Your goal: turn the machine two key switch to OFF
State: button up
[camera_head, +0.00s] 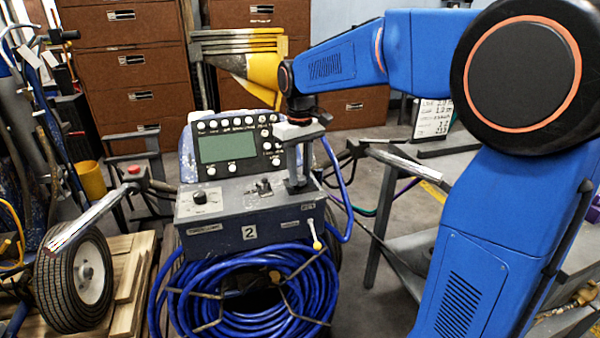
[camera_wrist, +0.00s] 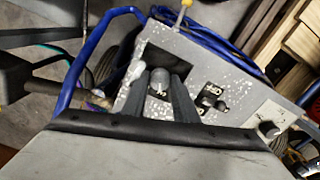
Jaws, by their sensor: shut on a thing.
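Machine two is the grey box marked with a "2" plate (camera_head: 249,232), with a sloped grey top. My gripper (camera_head: 296,186) points down at the right end of that top. In the wrist view my gripper (camera_wrist: 160,82) has its two dark fingers on either side of a small grey key switch part (camera_wrist: 158,78), and it is shut on it. A dark label with white marks shows under the fingers, but the switch's position cannot be read. In the head view the fingers hide the key switch.
A black toggle switch (camera_head: 263,186) and a round knob (camera_head: 200,197) sit left of my gripper on the same top. A display panel (camera_head: 238,147) stands behind. A blue hose coil (camera_head: 250,290) and a yellow-tipped lever (camera_head: 316,241) are in front.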

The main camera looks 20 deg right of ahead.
aim_at(300, 177)
jog(key=shift+n, duration=0.5)
jog(key=o, duration=1.1)
jog(key=shift+c, duration=0.2)
jog(key=shift+r, duration=0.1)
notch_tip(300, 177, up, 17)
jog(key=shift+r, duration=0.15)
